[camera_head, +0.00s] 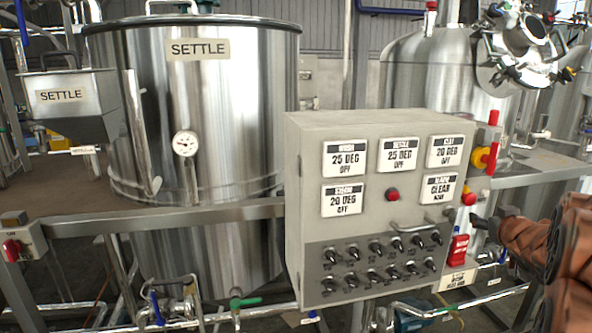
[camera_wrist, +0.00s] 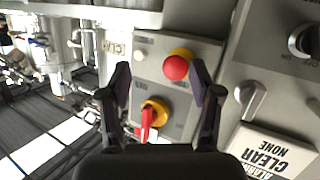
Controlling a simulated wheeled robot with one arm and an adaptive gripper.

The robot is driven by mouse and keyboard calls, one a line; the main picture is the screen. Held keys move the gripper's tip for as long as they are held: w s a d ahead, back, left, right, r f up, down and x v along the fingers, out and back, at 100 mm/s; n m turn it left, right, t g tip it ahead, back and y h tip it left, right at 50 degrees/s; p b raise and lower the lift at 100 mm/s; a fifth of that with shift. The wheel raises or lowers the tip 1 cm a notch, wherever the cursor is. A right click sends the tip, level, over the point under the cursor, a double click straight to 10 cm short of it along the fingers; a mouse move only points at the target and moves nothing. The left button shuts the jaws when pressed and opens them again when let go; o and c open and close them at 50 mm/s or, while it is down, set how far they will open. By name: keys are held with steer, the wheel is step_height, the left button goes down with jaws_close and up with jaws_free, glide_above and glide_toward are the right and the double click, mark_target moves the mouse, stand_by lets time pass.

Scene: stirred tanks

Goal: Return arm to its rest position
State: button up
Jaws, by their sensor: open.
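My gripper (camera_head: 480,221) is at the right side of the grey control cabinet (camera_head: 300,200) in the head view, at the end of my orange-brown wrapped arm. In the wrist view my gripper (camera_wrist: 160,75) has its two dark fingers spread apart with nothing held. Between and beyond the fingers are a red mushroom button (camera_wrist: 176,67) on a yellow base and a red-and-yellow rotary switch (camera_wrist: 152,113). The gap to them cannot be judged. The rotary switch also shows in the head view (camera_head: 484,158), above my gripper.
The cabinet front carries several display plates (camera_head: 346,160) and rows of black knobs (camera_head: 375,248). A red padlock-like item (camera_head: 458,248) hangs at its right edge. The SETTLE tank (camera_head: 200,100) stands left behind, another steel tank (camera_head: 430,75) right behind. Pipes and rails surround them.

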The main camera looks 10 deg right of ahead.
steer(key=s+a+f+g+y, duration=0.2)
steer(key=s+a+f+g, duration=0.35)
steer(key=s+a, duration=0.45)
steer(key=s+a+f+n+g+y, duration=0.1)
steer(key=s+a+f+g, duration=0.4)
steer(key=s+a, duration=0.55)
steer(key=s+a+f+g+y, duration=0.2)
steer(key=s+a+f+g, duration=0.35)
steer(key=a, duration=0.75)
steer(key=s+a+n, duration=0.2)
steer(key=s+a, duration=0.3)
steer(key=s, duration=0.4)
steer(key=s+d+p+v, duration=0.1)
steer(key=s+p+v, duration=0.1)
steer(key=p+v, duration=1)
steer(key=shift+w+r+y+p, duration=0.3)
steer(key=shift+r+y, duration=0.1)
steer(key=shift+r, duration=0.1)
steer(key=shift+a, duration=0.15)
